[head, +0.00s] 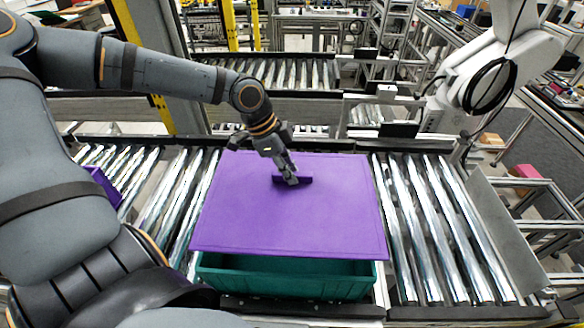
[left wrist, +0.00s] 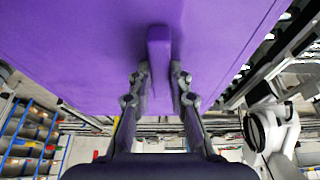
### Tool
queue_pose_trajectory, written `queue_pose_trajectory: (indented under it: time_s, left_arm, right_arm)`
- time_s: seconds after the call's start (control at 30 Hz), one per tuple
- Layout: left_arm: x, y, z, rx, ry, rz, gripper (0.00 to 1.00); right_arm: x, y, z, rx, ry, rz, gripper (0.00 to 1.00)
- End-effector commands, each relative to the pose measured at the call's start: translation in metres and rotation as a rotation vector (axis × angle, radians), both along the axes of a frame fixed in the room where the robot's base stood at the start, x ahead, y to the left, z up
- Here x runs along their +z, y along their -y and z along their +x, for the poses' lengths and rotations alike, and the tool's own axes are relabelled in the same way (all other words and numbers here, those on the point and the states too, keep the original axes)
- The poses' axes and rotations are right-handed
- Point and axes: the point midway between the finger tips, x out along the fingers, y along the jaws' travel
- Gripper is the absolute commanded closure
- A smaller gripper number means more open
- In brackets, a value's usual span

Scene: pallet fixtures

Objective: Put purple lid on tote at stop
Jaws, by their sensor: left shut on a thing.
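The purple lid (head: 250,215) is a flat panel with a small upright handle (left wrist: 159,48) at its middle. It hangs over the teal tote (head: 285,282), which stands on the roller conveyor. The tote's front wall and a strip of its dark inside show below the lid's front edge; the lid hides the rest. The lid looks raised and set back from the tote's front rim. My left gripper (head: 290,178) comes from above and is shut on the handle; its fingers (left wrist: 160,78) flank the handle in the left wrist view. My right gripper is not in view.
Bare rollers (head: 440,225) lie right of the tote, with a grey side plate (head: 508,232) beyond. A purple container (head: 103,184) sits at the left, partly behind my arm. A white robot arm (head: 500,65) stands at the upper right. Another conveyor (head: 285,73) runs behind.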

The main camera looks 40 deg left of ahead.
Motion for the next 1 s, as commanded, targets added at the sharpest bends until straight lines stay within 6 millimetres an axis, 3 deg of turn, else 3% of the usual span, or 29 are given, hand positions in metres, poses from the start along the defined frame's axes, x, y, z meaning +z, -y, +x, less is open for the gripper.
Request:
queue_pose_trajectory:
  time_s: [0.33,0.7,1.0]
  left_arm:
    - [-0.009,0.0,0.0,0.001,0.0,0.0,1.0]
    - [-0.047,0.0,-0.001,0.001,0.0,-0.001,1.0]
    - [-0.063,0.0,0.0,0.0,0.001,0.0,1.0]
  right_arm:
    - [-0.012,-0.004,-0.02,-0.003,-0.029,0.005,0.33]
    - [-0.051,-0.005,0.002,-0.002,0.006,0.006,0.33]
    - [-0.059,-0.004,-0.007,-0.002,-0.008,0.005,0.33]
